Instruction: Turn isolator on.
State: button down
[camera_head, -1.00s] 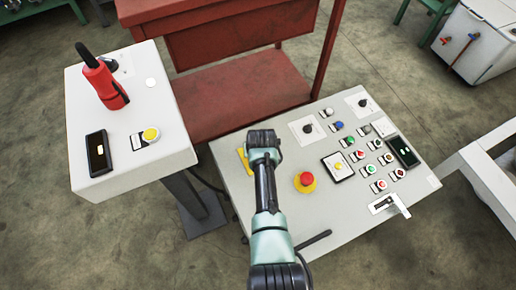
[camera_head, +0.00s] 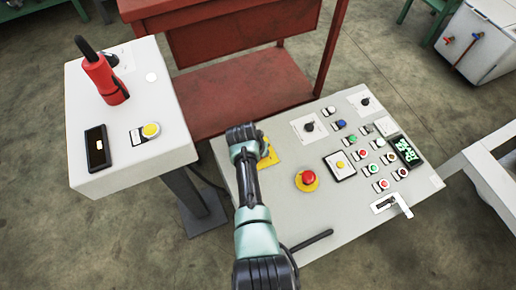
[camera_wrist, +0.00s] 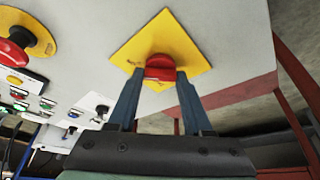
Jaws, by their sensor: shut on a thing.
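The isolator is a red rotary knob (camera_wrist: 160,68) on a yellow square plate (camera_wrist: 191,51) in the wrist view. My gripper (camera_wrist: 160,77) has one finger on each side of the knob and is shut on it. In the head view, the yellow plate (camera_head: 271,159) shows just right of my gripper (camera_head: 259,143), at the panel's left side. Most of the knob is hidden there by my gripper.
The grey control panel (camera_head: 244,186) carries a red emergency stop (camera_head: 308,177), several buttons and a lit display (camera_head: 408,151) with green text. A dark lever (camera_head: 312,240) lies near its front edge. A second pedestal (camera_head: 120,178) with a red handle (camera_head: 104,80) stands left.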

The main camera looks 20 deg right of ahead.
jog(key=shift+c, duration=1.6)
grip_release()
jog(key=p+v, duration=0.6)
jog(key=v, duration=0.7)
jog(key=shift+w, duration=0.1)
